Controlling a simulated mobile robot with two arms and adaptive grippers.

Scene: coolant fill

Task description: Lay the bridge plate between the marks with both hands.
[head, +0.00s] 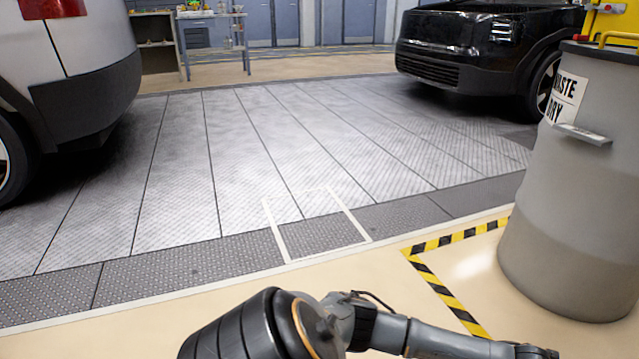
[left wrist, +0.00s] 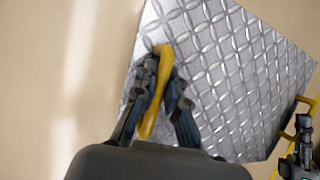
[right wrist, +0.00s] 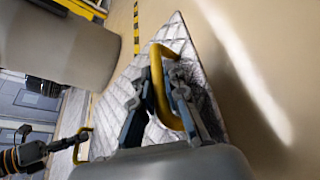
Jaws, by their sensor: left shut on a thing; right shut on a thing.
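The bridge plate (left wrist: 235,70) is a silvery diamond-tread sheet with a yellow handle at each of two ends; it also shows in the right wrist view (right wrist: 118,92). My left gripper (left wrist: 163,75) is shut on one yellow handle (left wrist: 150,118). My right gripper (right wrist: 160,85) is shut on the other yellow handle (right wrist: 173,120). The plate hangs between both grippers over beige floor. In the head view the white marks (head: 277,230) outline a rectangle across the dark tread strip, and nothing lies on it. The plate and both grippers are outside the head view.
A grey waste drum (head: 570,200) stands at the right inside black-and-yellow floor tape (head: 447,292). A silver vehicle (head: 75,80) is at the left and a black vehicle (head: 470,45) at the back right. A workbench (head: 210,30) stands far back. The floor around the marks is clear.

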